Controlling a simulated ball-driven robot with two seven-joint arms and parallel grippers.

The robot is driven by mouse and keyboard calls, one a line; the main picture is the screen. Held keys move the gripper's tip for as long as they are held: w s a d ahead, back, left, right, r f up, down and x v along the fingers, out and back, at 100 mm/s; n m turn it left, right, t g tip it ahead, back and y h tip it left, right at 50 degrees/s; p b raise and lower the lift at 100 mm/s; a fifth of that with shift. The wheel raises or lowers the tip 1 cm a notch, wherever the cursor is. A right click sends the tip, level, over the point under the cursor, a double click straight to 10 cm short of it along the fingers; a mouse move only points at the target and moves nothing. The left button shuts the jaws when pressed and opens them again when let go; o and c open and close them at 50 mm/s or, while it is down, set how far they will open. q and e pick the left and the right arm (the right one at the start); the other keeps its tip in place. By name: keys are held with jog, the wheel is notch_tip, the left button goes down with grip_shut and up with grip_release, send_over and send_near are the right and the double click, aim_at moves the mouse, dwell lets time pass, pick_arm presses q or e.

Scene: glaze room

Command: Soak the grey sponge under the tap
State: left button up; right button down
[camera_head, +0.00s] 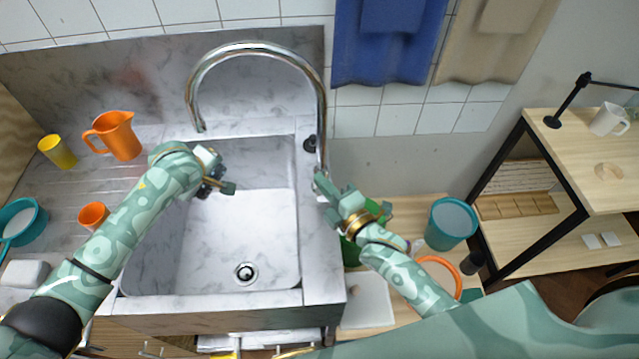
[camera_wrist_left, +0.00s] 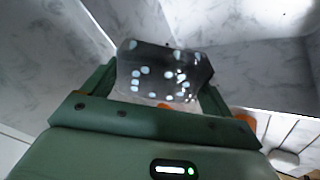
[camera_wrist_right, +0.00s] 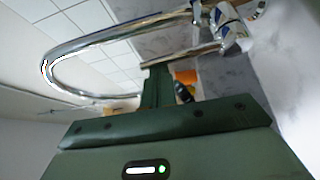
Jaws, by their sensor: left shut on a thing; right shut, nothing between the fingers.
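The grey sponge (camera_wrist_left: 160,75), dark with pale spots, is held between the fingers of my left gripper (camera_wrist_left: 158,92). In the head view my left gripper (camera_head: 222,180) is over the sink's left part, below and slightly right of the tap's spout end; the sponge is mostly hidden there. The chrome tap (camera_head: 256,48) arches over the marble sink (camera_head: 215,255); I see no water stream. My right gripper (camera_head: 322,185) is shut and empty beside the tap's foot. In the right wrist view its fingers (camera_wrist_right: 158,75) point towards the tap (camera_wrist_right: 225,22); contact is unclear.
An orange jug (camera_head: 117,137), a yellow cup (camera_head: 57,152), an orange cup (camera_head: 93,215) and a teal pan (camera_head: 20,222) stand left of the sink. A teal bucket (camera_head: 452,225) is on the right. Blue and beige towels hang behind. The sink basin's floor is clear.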

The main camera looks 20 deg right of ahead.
jog(key=shift+d, duration=0.25)
pick_arm(q)
jog(key=shift+d, duration=0.4)
jog(key=shift+w, duration=0.1)
jog(key=shift+a+r, duration=0.1)
jog(key=shift+a, duration=0.1)
pick_arm(e)
jog(key=s+a, duration=0.1)
jog(key=s, duration=0.8)
jog(key=shift+s, duration=0.25)
